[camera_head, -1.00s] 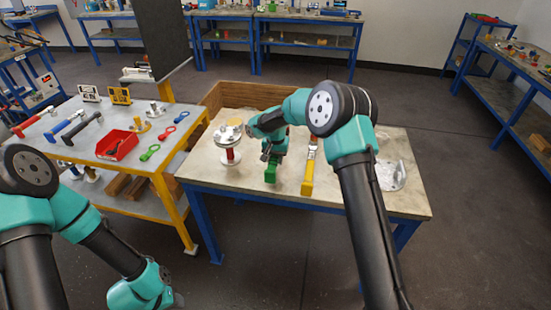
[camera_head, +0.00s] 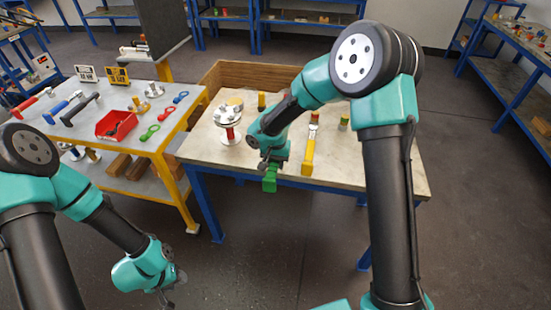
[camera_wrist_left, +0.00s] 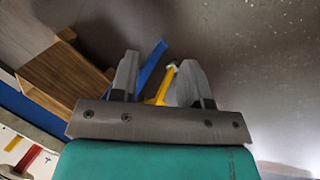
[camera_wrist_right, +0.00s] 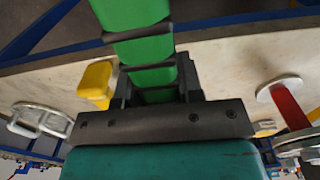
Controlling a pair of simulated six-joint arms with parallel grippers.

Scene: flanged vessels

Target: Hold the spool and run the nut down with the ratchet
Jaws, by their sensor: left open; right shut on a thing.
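The spool (camera_head: 230,131), a red pipe between silver flanges, stands upright on the pale table, left of my right gripper (camera_head: 266,164). Its red pipe also shows at the right of the right wrist view (camera_wrist_right: 290,107). My right gripper is shut on a green-handled tool (camera_head: 270,180), whose green handle fills the space between the fingers in the right wrist view (camera_wrist_right: 145,50). The tool's head is hidden, so I cannot tell whether it is the ratchet. My left gripper (camera_head: 170,290) is open and empty, low over the floor in front of the tables. I cannot make out the nut.
A yellow-handled tool (camera_head: 309,152) lies on the pale table (camera_head: 205,150), right of my right gripper. A wooden board (camera_head: 225,77) edges its back. The left table (camera_head: 75,135) holds a red bin (camera_head: 116,124), coloured wrenches and several handled tools. Open floor lies in front.

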